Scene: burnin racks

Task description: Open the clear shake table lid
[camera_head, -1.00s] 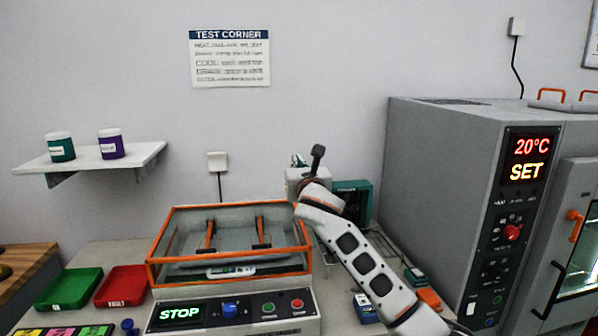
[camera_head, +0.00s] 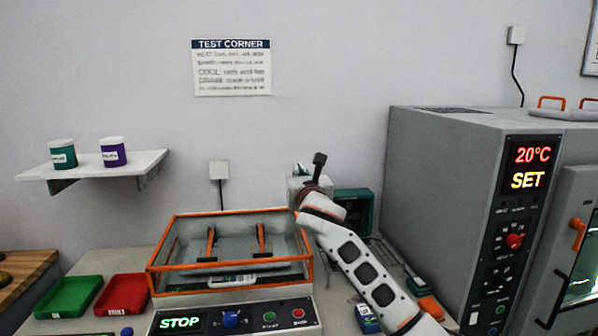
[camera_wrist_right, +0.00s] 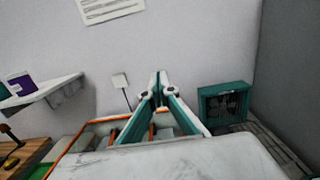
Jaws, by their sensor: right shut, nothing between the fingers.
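The clear shake table lid (camera_head: 230,213) is a see-through box with an orange frame. It sits down over the shake table (camera_head: 270,318), whose front panel shows STOP in green. Two orange bars show through the lid. My right gripper (camera_head: 300,168) is above and behind the lid's right back corner, partly hidden by my wrist. In the right wrist view its teal and white fingers (camera_wrist_right: 158,78) meet at the tips, shut and empty, with the orange lid frame (camera_wrist_right: 85,134) beyond and below them. Contact with the lid cannot be seen. My left gripper is not in view.
A grey chamber (camera_head: 440,150) reading 20°C stands at the right. A teal fan box (camera_head: 358,208) is behind my right arm. Green (camera_head: 68,297) and red (camera_head: 122,294) trays lie left of the shake table. A wall shelf (camera_head: 95,170) holds two jars.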

